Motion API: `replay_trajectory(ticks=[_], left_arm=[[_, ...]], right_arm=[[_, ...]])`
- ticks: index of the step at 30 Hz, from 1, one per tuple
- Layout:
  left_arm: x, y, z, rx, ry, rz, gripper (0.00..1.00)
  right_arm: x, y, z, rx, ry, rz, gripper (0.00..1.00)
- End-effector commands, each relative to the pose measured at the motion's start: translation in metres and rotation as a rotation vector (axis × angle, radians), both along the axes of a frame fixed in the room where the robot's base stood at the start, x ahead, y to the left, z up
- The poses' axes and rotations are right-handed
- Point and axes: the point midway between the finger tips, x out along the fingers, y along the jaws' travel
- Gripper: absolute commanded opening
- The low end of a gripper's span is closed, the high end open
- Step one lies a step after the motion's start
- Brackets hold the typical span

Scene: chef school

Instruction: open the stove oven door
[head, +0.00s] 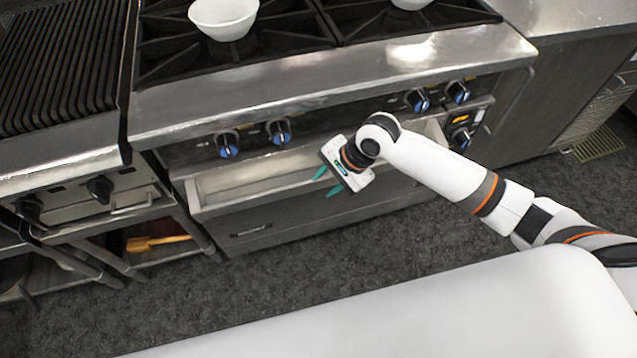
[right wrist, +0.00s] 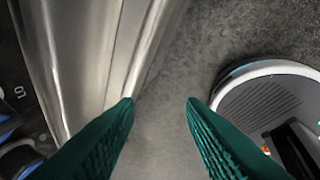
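The stove (head: 330,75) stands across the head view, with its oven door (head: 290,220) low on the front, below the knobs. A long metal edge (right wrist: 148,50) lies by the left fingertip; contact is unclear. My left gripper is out of view.
Blue-marked knobs (head: 279,132) line the stove front above the door. White bowls (head: 223,18) sit on the burners. A grill unit (head: 60,75) stands at left, a counter (head: 570,18) at right. Dark floor (head: 300,265) is clear before the door.

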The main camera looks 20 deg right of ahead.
Motion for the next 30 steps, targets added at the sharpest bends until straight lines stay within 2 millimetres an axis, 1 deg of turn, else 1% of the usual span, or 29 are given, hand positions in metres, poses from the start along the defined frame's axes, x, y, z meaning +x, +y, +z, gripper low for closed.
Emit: replay_trajectory(ticks=[1, 6, 8, 11, 14, 24, 27, 30], left_arm=[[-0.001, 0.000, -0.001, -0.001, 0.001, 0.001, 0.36], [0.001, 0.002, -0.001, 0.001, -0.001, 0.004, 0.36], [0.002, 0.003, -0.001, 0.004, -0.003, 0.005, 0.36], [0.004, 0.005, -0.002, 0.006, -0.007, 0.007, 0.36], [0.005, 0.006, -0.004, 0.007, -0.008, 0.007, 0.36], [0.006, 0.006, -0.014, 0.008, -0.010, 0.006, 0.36], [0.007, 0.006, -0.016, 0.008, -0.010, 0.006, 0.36], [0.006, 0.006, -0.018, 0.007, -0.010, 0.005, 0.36]], right_arm=[[0.009, -0.010, 0.008, 0.002, 0.039, -0.075, 0.36], [0.029, -0.034, 0.024, 0.039, 0.169, -0.319, 0.36], [0.032, -0.038, 0.027, 0.047, 0.194, -0.366, 0.36], [0.035, -0.039, 0.024, 0.054, 0.214, -0.404, 0.36], [0.037, -0.034, 0.014, 0.056, 0.217, -0.408, 0.36], [0.047, -0.007, -0.048, 0.055, 0.215, -0.405, 0.36], [0.049, -0.001, -0.062, 0.055, 0.214, -0.404, 0.36], [0.051, 0.003, -0.072, 0.055, 0.214, -0.405, 0.36]])
